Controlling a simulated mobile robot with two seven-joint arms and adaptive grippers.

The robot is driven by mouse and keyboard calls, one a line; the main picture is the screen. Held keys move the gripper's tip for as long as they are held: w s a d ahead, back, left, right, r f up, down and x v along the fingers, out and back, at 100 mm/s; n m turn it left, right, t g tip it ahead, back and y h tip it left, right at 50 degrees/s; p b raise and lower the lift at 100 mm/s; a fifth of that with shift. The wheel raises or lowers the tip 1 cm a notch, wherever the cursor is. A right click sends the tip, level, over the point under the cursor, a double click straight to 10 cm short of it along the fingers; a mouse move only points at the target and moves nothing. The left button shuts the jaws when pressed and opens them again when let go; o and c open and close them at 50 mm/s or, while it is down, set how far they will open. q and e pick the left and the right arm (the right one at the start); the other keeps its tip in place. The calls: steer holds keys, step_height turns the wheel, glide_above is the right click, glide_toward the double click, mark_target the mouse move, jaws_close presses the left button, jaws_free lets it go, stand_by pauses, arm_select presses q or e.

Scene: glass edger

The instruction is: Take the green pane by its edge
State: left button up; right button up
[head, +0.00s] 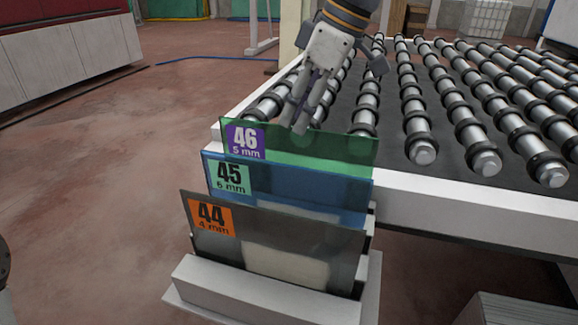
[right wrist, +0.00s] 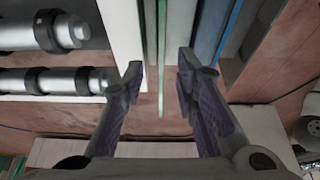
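The green pane (head: 318,150) stands on edge at the back of a rack, with a purple label reading 46. My right gripper (head: 293,127) is right at its top edge in the head view, pointing down. In the right wrist view the gripper (right wrist: 160,78) is open, and the green pane's thin edge (right wrist: 162,55) runs between its two fingers. A gap shows on both sides, so neither finger appears to touch the glass. My left gripper is not in view.
The blue pane (head: 290,187) labelled 45 and the grey pane (head: 280,238) labelled 44 stand in front of the green one in the white rack (head: 265,298). A roller conveyor (head: 415,120) lies close behind and to the right. Open floor (head: 100,190) is at left.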

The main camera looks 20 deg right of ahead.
mark_target(286, 147)
steer(key=x, duration=0.7)
steer(key=shift+s+d+f, duration=0.2)
steer(key=shift+s+f, duration=0.05)
steer(key=shift+f, duration=0.1)
steer(key=shift+w+a+f, duration=0.15)
steer(key=shift+f, duration=0.2)
steer(key=shift+r, duration=0.1)
jaws_close()
